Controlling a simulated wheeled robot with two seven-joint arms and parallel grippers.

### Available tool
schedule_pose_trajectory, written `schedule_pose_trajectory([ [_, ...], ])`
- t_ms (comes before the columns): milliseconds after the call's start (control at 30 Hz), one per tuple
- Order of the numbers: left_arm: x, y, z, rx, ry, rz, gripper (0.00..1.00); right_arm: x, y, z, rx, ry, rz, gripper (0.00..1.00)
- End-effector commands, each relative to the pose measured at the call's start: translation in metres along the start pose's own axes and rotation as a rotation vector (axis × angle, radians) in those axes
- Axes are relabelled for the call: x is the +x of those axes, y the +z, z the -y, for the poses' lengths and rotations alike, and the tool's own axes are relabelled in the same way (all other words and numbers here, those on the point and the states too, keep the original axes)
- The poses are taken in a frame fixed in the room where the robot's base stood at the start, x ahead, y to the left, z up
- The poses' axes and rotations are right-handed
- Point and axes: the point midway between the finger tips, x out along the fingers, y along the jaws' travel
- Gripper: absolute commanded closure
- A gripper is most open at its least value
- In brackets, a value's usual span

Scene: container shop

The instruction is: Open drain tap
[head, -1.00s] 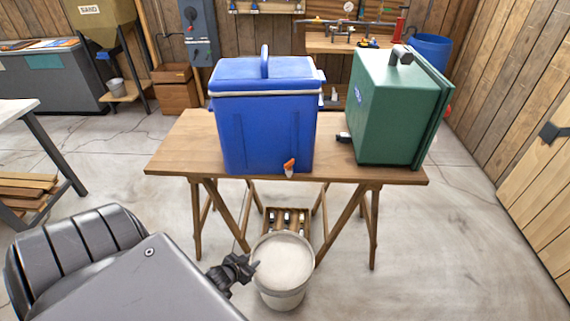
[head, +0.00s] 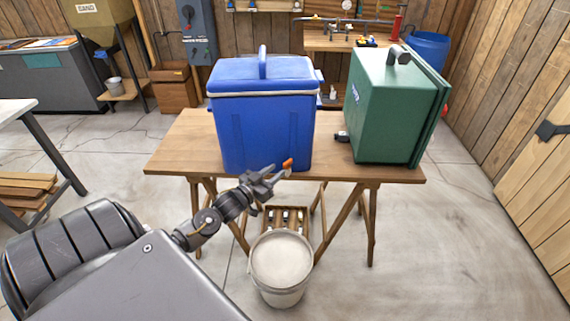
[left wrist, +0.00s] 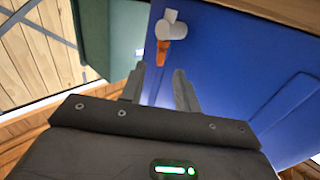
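A blue cooler (head: 262,125) with a lid and top handle stands on a wooden trestle table. Its drain tap (head: 287,164), with an orange lever, sticks out low on the front right. My left gripper (head: 279,175) is just below and in front of the tap. The fingers are open and empty. My right gripper is not in view. A bucket (head: 281,268) stands on the floor below the tap.
A green box (head: 382,110) stands on the table (head: 330,165) to the right of the cooler. A wooden crate (head: 284,215) with items sits under the table behind the bucket. The floor in front on the right is clear.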

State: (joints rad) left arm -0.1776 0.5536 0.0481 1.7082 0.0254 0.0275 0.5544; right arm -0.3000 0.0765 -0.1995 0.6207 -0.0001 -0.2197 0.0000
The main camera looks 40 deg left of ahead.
Motion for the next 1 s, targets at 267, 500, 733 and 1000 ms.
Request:
schedule_pose_trajectory([
  [267, 0.044, -0.001, 0.001, -0.001, -0.001, 0.0, 0.68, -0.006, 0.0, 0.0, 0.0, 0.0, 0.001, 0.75],
  [500, 0.057, 0.0, 0.0, 0.0, 0.0, 0.001, 0.68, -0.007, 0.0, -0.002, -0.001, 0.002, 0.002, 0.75],
  [733, 0.057, 0.001, 0.0, 0.0, 0.0, 0.001, 0.68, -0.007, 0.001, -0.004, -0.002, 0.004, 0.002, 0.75],
  [1000, 0.057, 0.001, 0.0, 0.0, 0.0, 0.001, 1.0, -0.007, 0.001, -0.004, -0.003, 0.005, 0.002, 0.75],
])
